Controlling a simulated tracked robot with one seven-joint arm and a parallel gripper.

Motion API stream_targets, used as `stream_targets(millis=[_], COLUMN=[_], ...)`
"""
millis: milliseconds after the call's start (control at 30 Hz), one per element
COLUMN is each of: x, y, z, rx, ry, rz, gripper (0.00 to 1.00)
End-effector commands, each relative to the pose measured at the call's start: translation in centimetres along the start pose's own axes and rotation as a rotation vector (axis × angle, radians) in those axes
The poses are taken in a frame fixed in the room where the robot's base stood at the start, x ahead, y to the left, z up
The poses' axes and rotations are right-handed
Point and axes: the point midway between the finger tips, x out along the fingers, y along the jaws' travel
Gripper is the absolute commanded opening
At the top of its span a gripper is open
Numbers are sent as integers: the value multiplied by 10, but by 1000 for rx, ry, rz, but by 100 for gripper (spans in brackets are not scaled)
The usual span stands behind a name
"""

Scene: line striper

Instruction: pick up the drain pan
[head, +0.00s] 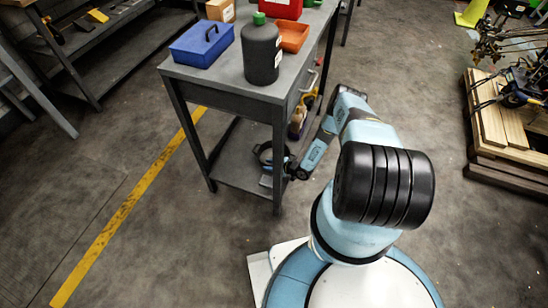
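A dark round, open-topped object, which looks like the drain pan (262,149), is on or just above the lower shelf (233,172) of the grey bench. It shows between the bench legs, and its right side is partly hidden by a leg and my arm. My arm reaches down along the right side of the bench. My gripper (270,171) is low at the shelf, close to the pan. A bench leg crosses in front of it, and its fingers are too small and covered to tell whether they are open or touching the pan.
The grey bench (232,84) holds a blue box (203,45), a dark bottle with a green cap (262,52), an orange tray (293,36) and a red box (282,8). A yellow item (303,112) is behind the right legs. A wooden pallet (505,125) stands right. Floor at left is clear.

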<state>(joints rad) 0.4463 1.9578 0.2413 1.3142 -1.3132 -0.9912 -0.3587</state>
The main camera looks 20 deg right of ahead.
Motion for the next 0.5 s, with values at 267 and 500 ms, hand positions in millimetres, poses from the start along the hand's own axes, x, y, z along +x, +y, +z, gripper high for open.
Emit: stream_targets(millis=[267, 500], x=[6, 6], y=[0, 0], z=[0, 0], rx=[0, 0], ry=[0, 0], rz=[1, 1], gripper=[36, 18])
